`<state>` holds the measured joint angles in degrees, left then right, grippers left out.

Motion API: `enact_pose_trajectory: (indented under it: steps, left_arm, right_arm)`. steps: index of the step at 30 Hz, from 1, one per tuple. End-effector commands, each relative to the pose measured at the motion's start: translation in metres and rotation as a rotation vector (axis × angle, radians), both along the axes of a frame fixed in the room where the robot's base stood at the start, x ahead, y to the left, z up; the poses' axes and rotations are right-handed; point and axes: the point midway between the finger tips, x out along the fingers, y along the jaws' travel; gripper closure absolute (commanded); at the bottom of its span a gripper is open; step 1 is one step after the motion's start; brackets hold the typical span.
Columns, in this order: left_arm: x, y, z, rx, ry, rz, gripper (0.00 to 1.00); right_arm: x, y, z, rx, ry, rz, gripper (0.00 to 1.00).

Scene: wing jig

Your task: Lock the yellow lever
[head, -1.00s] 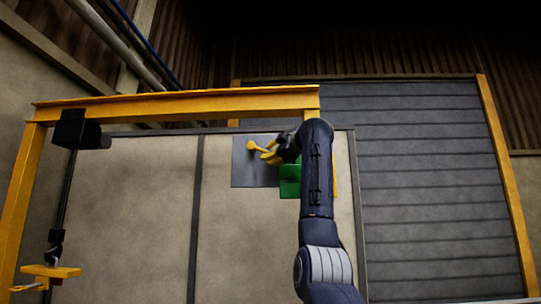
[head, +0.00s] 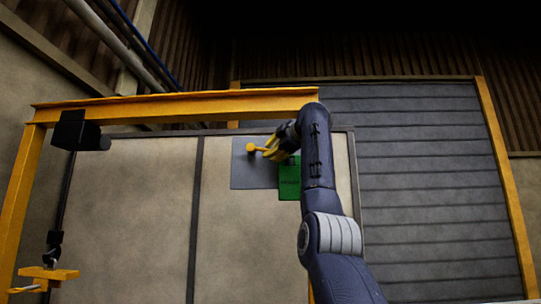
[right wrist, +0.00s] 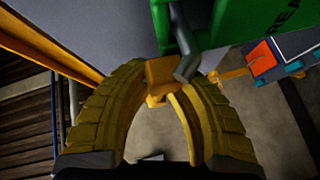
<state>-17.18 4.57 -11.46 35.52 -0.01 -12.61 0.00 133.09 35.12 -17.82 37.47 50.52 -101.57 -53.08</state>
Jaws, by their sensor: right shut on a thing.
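The yellow lever (head: 252,148) is on a grey panel (head: 249,174) on the wall in the head view; its round end points left. My right gripper (head: 271,149), with yellow fingers, is at the lever's right side, shut on it. In the right wrist view the fingers curve together around a yellow block-like piece of the lever (right wrist: 161,74). A bent grey rod (right wrist: 185,45) is right beside it. The fingers partly hide the lever in the head view. My left gripper is not in view.
A green box (head: 290,182) with dark lettering is just right of and below the gripper; it shows close in the right wrist view (right wrist: 235,22). A yellow beam (head: 180,105) runs above. A hoist (head: 76,131) with a hanging yellow piece (head: 50,272) is at left.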

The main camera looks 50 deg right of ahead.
Motion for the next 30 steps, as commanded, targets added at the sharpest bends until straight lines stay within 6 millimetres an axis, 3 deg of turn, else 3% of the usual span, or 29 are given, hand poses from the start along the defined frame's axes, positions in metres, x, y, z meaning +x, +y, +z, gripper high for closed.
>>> enact_pose_trajectory:
  steps: [9,28,29,30]
  left_arm:
    - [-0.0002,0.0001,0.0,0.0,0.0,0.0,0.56]
    - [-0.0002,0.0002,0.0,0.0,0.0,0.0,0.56]
    - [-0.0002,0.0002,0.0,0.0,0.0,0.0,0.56]
    - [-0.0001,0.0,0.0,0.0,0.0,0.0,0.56]
  right_arm:
    - [-0.002,0.0009,0.0104,-0.05,0.066,0.003,1.0]
    - [-0.0036,0.0025,0.0126,-0.084,0.104,0.004,1.0]
    - [-0.0036,0.0025,0.0126,-0.084,0.104,0.004,0.79]
    - [-0.0037,0.0024,0.0125,-0.084,0.104,0.004,0.74]
